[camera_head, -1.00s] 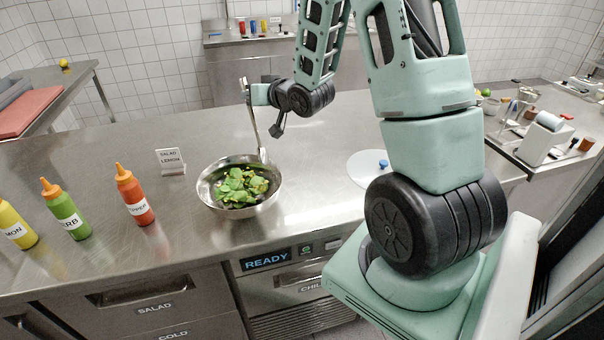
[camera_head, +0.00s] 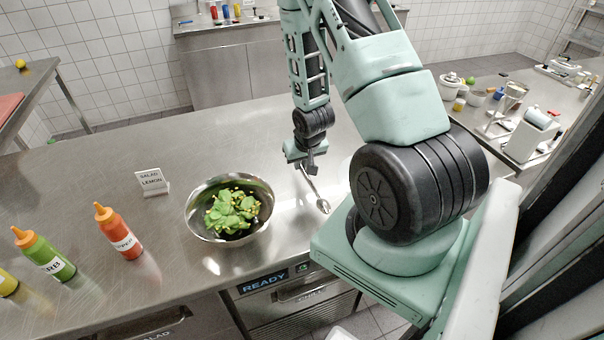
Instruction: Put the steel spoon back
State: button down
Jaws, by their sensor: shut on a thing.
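The steel spoon (camera_head: 314,193) hangs from my gripper (camera_head: 307,164), which is shut on its handle. The spoon slants down to the right, and its bowl end is low over the steel counter, right of the salad bowl. I cannot tell whether its tip touches the counter. The metal salad bowl (camera_head: 193,218) holds green leaves with small pale bits and stands near the counter's front edge. My fingers are small in view and partly hidden by my wrist.
A small sign reading SALAD LEMON (camera_head: 152,182) stands behind the bowl. A red-orange bottle (camera_head: 119,232), a green bottle (camera_head: 45,257) and a yellow bottle (camera_head: 7,284) stand at the left. The counter's back left is clear. My arm covers part of the right side.

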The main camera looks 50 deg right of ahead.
aim_at(301, 182)
jog(key=shift+f+p, duration=0.6)
jog(key=shift+f, duration=1.9)
jog(key=c, duration=1.5)
grip_release()
jog(key=shift+f, duration=0.1)
jog(key=shift+o, duration=0.2)
